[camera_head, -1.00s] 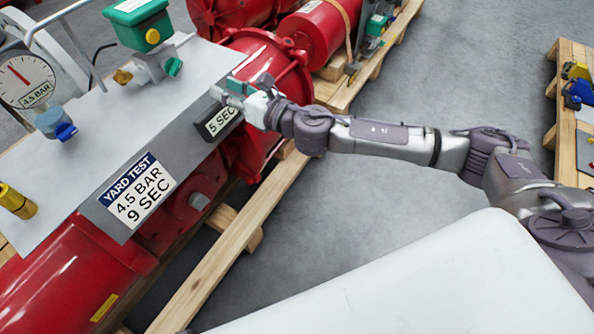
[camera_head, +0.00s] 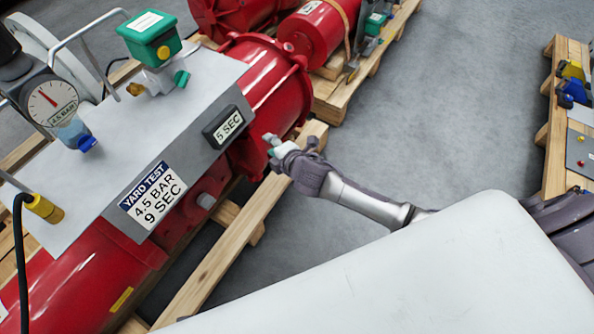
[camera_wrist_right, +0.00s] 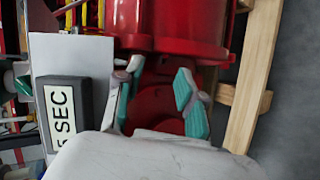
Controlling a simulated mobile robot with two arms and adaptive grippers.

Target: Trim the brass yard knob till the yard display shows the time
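A small brass knob (camera_head: 135,89) sits on the valve fitting below a green box on the grey panel, with a teal knob (camera_head: 181,78) on its other side. The display (camera_head: 228,126) on the panel's sloped front edge reads 5 SEC; it also shows at the left of the right wrist view (camera_wrist_right: 60,112). The YARD TEST plate (camera_head: 152,196) reads 4.5 BAR, 9 SEC. My right gripper (camera_head: 270,145) is to the right of the display, apart from the knobs. In the wrist view its teal-padded fingers (camera_wrist_right: 158,95) are spread and empty. My left gripper is out of view.
The green box (camera_head: 150,38) has a yellow button. A gauge (camera_head: 52,102) with a blue knob and a yellow brass fitting (camera_head: 43,208) with a black hose stand at left. Red machine bodies (camera_head: 270,85) and a wooden pallet (camera_head: 240,222) lie below. Grey floor is open at right.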

